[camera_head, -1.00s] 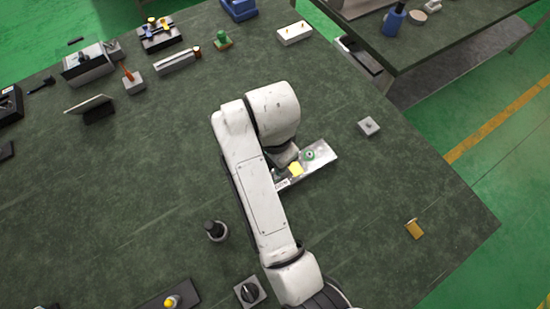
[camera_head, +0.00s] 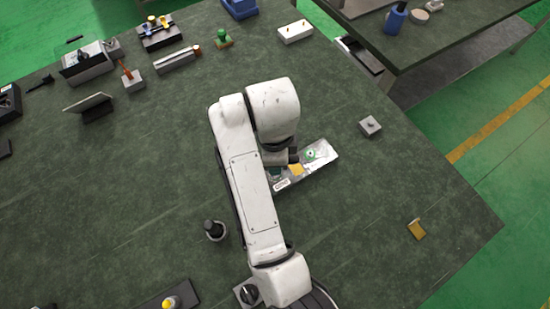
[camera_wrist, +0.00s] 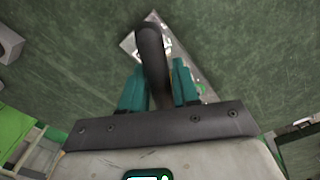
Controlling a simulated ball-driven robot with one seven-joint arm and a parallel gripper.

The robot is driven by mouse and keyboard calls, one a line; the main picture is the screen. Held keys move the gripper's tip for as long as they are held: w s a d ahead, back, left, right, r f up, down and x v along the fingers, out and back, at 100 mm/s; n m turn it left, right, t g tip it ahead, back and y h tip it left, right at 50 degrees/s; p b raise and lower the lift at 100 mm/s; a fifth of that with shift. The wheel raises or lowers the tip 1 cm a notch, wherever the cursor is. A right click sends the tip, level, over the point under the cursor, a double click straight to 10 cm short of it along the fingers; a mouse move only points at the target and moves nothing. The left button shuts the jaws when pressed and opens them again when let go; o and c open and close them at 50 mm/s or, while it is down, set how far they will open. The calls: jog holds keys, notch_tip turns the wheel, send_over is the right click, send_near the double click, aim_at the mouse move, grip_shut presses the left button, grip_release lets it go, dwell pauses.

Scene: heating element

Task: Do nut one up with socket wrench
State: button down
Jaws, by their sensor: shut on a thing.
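My gripper (camera_wrist: 160,82), with teal fingers, is shut on the dark, round-bodied socket wrench (camera_wrist: 151,52) in the wrist view. In the head view my arm hides most of the gripper; a dark end of the wrench (camera_head: 293,155) shows beside the arm, over the metal plate. The bright metal plate (camera_head: 325,162) lies on the table and carries a green ring with a small nut-like centre (camera_head: 310,154) and a yellow block (camera_head: 296,170). In the wrist view the plate (camera_wrist: 128,45) lies behind the wrench. I cannot tell whether the wrench touches a nut.
A small grey block (camera_head: 370,126) and a yellow piece (camera_head: 417,229) lie to the right. A black upright knob (camera_head: 214,230) stands left of my arm. Several devices line the far left, with a white block (camera_head: 295,32) at the back. The table between is clear.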

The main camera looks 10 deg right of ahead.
jog(key=m+b, duration=0.1)
jog(key=m, duration=0.3)
jog(key=shift+f, duration=0.1)
dwell(0.3)
jog(key=shift+f+m+b, duration=0.1)
jog(key=shift+m+b, duration=0.5)
jog(key=shift+m, duration=0.3)
jog(key=shift+s+m+b, duration=0.1)
jog(key=shift+m+b, duration=0.35)
jog(key=shift+m, duration=0.55)
jog(key=shift+r, duration=0.25)
